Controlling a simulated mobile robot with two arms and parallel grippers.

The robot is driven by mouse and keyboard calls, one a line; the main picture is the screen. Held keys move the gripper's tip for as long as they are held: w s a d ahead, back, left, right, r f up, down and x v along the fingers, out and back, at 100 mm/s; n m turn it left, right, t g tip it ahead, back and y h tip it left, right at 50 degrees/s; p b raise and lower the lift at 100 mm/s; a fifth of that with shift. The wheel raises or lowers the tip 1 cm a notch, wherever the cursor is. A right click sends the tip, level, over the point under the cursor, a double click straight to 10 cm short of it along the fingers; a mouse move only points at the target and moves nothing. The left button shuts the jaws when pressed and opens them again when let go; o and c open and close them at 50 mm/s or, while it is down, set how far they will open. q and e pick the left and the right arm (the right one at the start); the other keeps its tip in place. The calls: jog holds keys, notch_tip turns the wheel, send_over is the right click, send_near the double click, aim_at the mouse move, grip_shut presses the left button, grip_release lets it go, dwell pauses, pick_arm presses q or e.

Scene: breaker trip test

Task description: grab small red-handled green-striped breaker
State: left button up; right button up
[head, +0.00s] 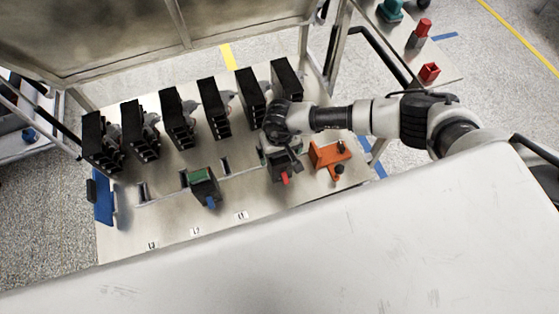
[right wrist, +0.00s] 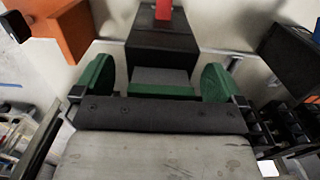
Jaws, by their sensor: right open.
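The small breaker with a red handle (head: 285,178) has a dark body and sits on the metal panel (head: 250,208). In the right wrist view the breaker (right wrist: 162,50) shows its red handle at the top and a green stripe (right wrist: 162,90) across its near part. My right gripper (head: 277,148) is directly over the breaker's back part and hides some of it. In the right wrist view, its open green-padded fingers (right wrist: 158,82) stand on either side of the breaker, with gaps on both sides. My left gripper is not in view.
A blue-handled breaker with a green top (head: 204,186) stands to the left. An orange bracket (head: 328,157) is close on the right. Several tall black units (head: 178,118) line the panel's back. A blue piece (head: 103,203) is at the left edge.

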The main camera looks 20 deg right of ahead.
jog(key=shift+c, duration=0.3)
jog(key=c, duration=1.7)
jog(key=shift+o, duration=0.2)
jog(key=shift+w+r, duration=0.1)
